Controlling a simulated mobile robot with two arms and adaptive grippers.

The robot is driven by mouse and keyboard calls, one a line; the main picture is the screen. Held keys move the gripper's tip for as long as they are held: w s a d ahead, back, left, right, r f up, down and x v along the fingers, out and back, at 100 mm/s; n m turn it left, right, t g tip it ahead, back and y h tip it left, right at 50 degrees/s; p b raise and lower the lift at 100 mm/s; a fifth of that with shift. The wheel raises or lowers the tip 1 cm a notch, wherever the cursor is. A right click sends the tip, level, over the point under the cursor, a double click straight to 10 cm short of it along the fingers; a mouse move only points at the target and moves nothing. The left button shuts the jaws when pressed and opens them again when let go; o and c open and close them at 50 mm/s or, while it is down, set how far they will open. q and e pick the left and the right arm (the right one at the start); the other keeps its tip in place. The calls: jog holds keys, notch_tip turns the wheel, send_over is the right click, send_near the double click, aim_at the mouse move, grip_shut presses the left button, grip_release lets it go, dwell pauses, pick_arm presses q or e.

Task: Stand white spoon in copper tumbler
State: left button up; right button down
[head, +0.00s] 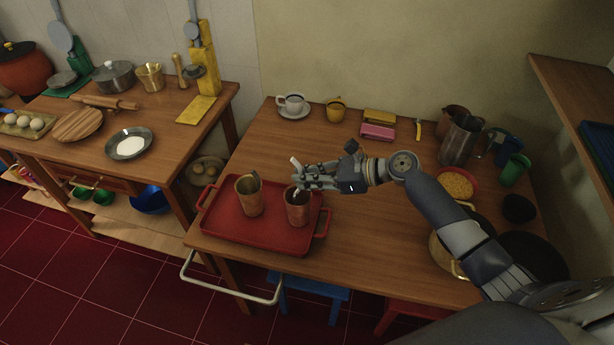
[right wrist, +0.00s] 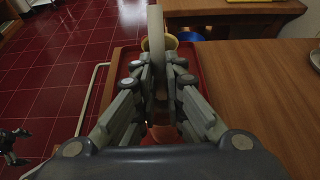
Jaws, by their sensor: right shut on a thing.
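Two copper tumblers stand upright on a red tray (head: 262,239). The left tumbler (head: 250,200) has a dark, thin item leaning at its rim. My right gripper (head: 304,178) is over the right tumbler (head: 297,212), shut on the white spoon (head: 295,162). In the right wrist view the spoon (right wrist: 156,45) rises upright between the fingers. The fingers hide its lower part, so I cannot tell whether its end is inside the tumbler. A dark clawed shape, apparently my left gripper (right wrist: 10,145), shows at the left edge of the right wrist view; its jaws are unclear.
A cup on a saucer (head: 292,105), a yellow mug (head: 336,110) and pink and yellow sponges stand at the table's back. A metal pitcher (head: 459,141), a green cup (head: 514,169) and pans crowd the right. Bare wood lies right of the tray.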

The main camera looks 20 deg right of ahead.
jog(key=c, duration=1.6)
grip_release()
jog(key=v, duration=1.2)
